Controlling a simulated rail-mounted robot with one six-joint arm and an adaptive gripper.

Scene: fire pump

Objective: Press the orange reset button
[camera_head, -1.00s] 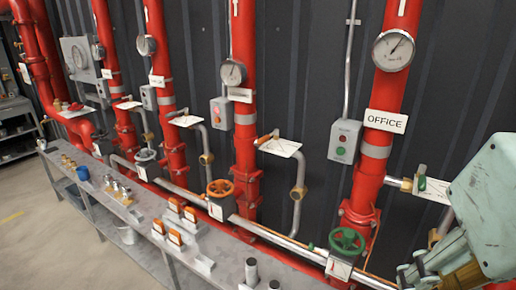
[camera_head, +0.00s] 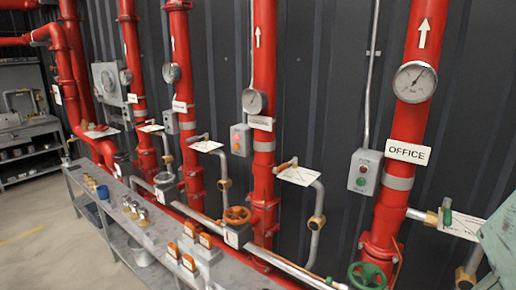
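A small grey control box (camera_head: 240,140) hangs left of the middle red riser, with an orange-looking button (camera_head: 237,138) on its face. A second grey box (camera_head: 366,171) by the OFFICE riser has a red button above a green one. I cannot read the small labels, so I cannot tell which control is the reset. A pale green part of my arm (camera_head: 500,232) shows at the right edge, far from the left box. My gripper's fingertips are out of view.
Red risers with gauges (camera_head: 415,82), an orange handwheel (camera_head: 237,215) and a green handwheel (camera_head: 367,275) line the dark wall. A grey bench (camera_head: 155,238) holding orange items and a blue cup (camera_head: 102,192) runs along the front. Open floor lies left.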

